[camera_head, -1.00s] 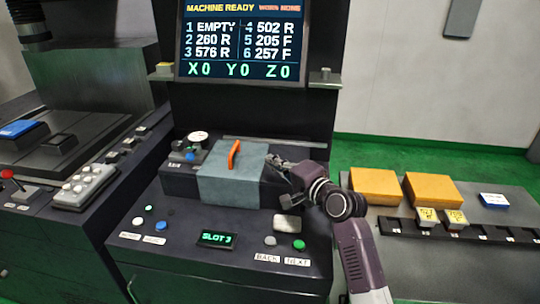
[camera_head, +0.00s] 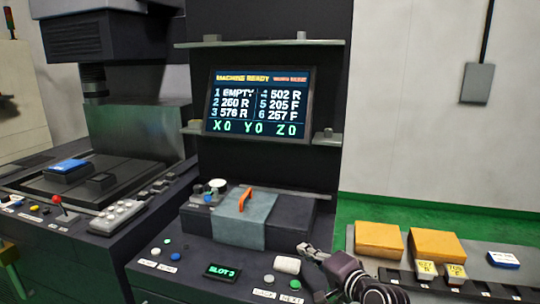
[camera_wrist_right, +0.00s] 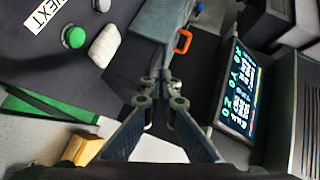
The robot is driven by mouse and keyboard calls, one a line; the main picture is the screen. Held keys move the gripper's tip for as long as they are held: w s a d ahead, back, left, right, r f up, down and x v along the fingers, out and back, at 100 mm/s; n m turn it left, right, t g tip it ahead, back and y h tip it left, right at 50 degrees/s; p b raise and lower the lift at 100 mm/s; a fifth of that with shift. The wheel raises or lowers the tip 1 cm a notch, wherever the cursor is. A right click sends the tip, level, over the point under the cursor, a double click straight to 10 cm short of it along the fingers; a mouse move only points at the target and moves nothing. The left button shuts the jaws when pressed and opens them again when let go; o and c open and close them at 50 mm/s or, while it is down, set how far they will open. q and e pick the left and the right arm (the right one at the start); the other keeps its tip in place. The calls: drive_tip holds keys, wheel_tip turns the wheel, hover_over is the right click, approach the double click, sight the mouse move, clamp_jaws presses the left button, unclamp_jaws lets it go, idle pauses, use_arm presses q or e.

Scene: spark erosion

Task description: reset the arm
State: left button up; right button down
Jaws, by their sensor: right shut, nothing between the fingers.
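My right gripper (camera_head: 306,250) is at the lower right of the control console (camera_head: 150,280), right of the grey cover with the orange handle (camera_head: 245,199). Its fingers are together and empty. In the right wrist view the closed fingertips (camera_wrist_right: 160,76) point toward the console, apart from the orange handle (camera_wrist_right: 183,41). My right arm comes in from the bottom edge. My left gripper is in neither view.
The screen (camera_head: 258,104) reads MACHINE READY. A green button (camera_head: 291,284) and white block (camera_head: 287,265) are close to the gripper. Yellow-orange blocks (camera_head: 379,240) and small labelled pieces (camera_head: 426,269) stand on the right-hand bench. A machine with a blue block (camera_head: 68,170) stands left.

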drive_tip(key=s+f, duration=0.1)
drive_tip(key=f, duration=0.1)
drive_tip(key=s+f+n+g, duration=0.1)
drive_tip(key=s+f, duration=0.1)
drive_tip(key=s+f+n+h, duration=0.1)
drive_tip(key=s+f, duration=0.1)
drive_tip(key=f, duration=0.1)
drive_tip(key=shift+d+g, duration=0.15)
drive_tip(key=shift+g, duration=0.25)
drive_tip(key=s+d+f+n+g+h, duration=0.2)
drive_tip(key=s+d+f+n+g, duration=0.15)
drive_tip(key=s+f, duration=0.95)
drive_tip(key=s+d+f+n+g+h, duration=0.2)
drive_tip(key=s+d+n, duration=0.1)
drive_tip(key=s, duration=0.9)
drive_tip(key=s+d+f+n+g+h, duration=0.1)
drive_tip(key=s+d+n+g+h, duration=0.2)
drive_tip(key=s, duration=0.9)
wheel_tip(320, 180, down, 27)
drive_tip(key=s+g+y, duration=0.1)
drive_tip(key=s, duration=0.2)
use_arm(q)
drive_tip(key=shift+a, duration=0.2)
use_arm(e)
drive_tip(key=s+d+f+g, duration=0.1)
drive_tip(key=s+d+f, duration=0.2)
drive_tip(key=s+f, duration=1.1)
drive_tip(key=shift+s+d+f, duration=0.35)
drive_tip(key=shift+s+d, duration=0.05)
drive_tip(key=shift+s, duration=0.6)
